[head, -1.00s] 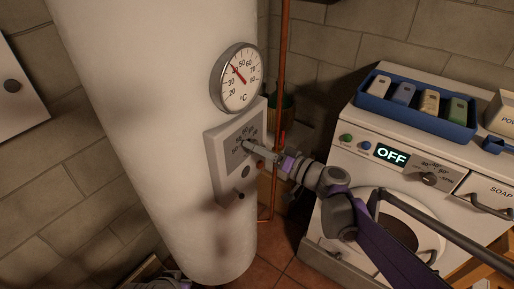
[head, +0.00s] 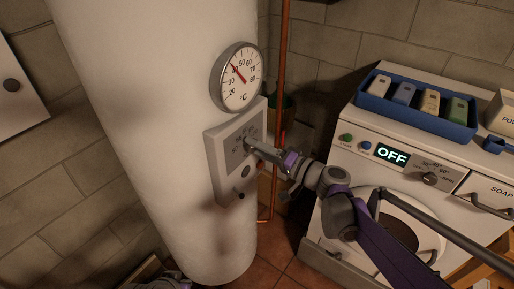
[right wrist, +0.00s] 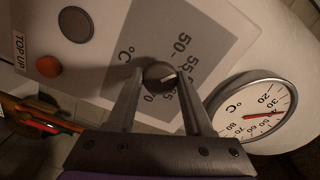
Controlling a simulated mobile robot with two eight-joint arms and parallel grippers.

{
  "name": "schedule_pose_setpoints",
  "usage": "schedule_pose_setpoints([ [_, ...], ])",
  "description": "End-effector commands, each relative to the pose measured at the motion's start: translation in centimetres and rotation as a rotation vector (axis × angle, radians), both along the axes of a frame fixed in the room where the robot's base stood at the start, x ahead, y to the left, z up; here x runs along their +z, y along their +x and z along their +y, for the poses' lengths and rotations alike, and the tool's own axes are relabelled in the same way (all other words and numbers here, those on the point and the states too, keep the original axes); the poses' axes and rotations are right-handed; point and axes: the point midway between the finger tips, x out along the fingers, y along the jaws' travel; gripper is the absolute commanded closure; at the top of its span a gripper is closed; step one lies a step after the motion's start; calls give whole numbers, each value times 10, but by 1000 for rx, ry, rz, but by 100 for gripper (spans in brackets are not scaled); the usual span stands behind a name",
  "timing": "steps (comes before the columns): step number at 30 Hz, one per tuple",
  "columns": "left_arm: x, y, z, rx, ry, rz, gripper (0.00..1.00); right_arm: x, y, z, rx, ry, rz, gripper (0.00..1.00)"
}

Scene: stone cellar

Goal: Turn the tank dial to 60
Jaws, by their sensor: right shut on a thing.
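The tank dial is a small round dark knob (right wrist: 160,75) on the grey scale plate of the control box (head: 217,165), fixed to the white tank (head: 160,120). My right gripper (head: 249,146) is shut on the knob, one finger on each side in the right wrist view (right wrist: 160,88). The knob's white mark points right and slightly up in that view, near the 55. The 50 and 55 are readable; a finger partly covers other numbers. A small grey and purple part at the head view's bottom edge seems to be my left arm; its fingers are unclear.
A round thermometer (head: 236,77) with a red needle sits above the control box. An orange-red button (right wrist: 48,67) labelled TOP UP is beside the scale plate. A copper pipe (head: 283,60) runs behind my right gripper. A washing machine (head: 345,165) reading OFF stands right.

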Motion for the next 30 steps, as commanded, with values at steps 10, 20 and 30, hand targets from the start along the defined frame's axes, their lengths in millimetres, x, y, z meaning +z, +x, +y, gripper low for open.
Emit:
schedule_pose_setpoints([
  [10,-5,-1,0,0,0,3,100,-1,0,0,0,193,266,100],
  [20,-10,-3,0,0,0,5,100,-1,0,0,0,372,513,100],
  [30,-14,-4,0,0,0,7,100,-1,0,0,0,512,707,100],
])
